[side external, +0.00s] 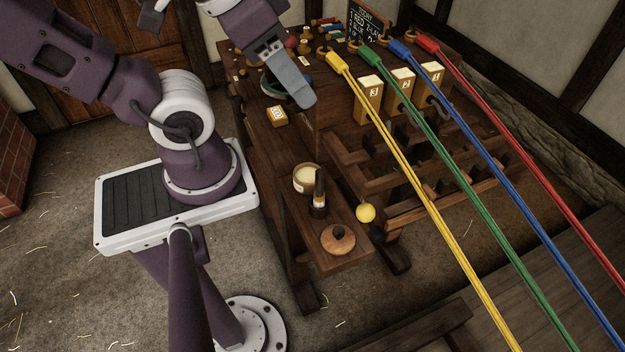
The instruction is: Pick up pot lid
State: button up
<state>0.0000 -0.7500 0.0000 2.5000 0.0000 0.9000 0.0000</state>
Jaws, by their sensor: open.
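The pot lid (338,240) is a round wooden disc with a dark knob. It lies flat on the low front shelf of the wooden bench, near the shelf's front end. The pot (301,186) stands farther back on the same shelf, uncovered, with pale cream contents. My gripper (302,97) is above the upper bench top, well behind and above the lid and apart from it. It is open, and I see nothing held in it. Its grey finger shows from the side, so the gap between the fingers is hidden.
A dark upright brush or bottle (319,197) stands between pot and lid. A yellow ball (365,213) is just right of the shelf. Yellow (420,205), green (470,215), blue (500,173) and red (540,148) ropes stretch across the right. A small block (277,116) lies below my gripper.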

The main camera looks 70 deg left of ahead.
jog(key=n+g+y, duration=0.1)
jog(key=n+g, duration=0.4)
jog(key=n, duration=1.1)
send_over(339, 231)
jog(key=d, duration=0.1)
notch_tip(339, 231, down, 24)
jog(key=f, duration=0.4)
jog(key=a+f, duration=0.1)
jog(key=f, duration=0.1)
jog(key=shift+f, duration=0.4)
grip_shut()
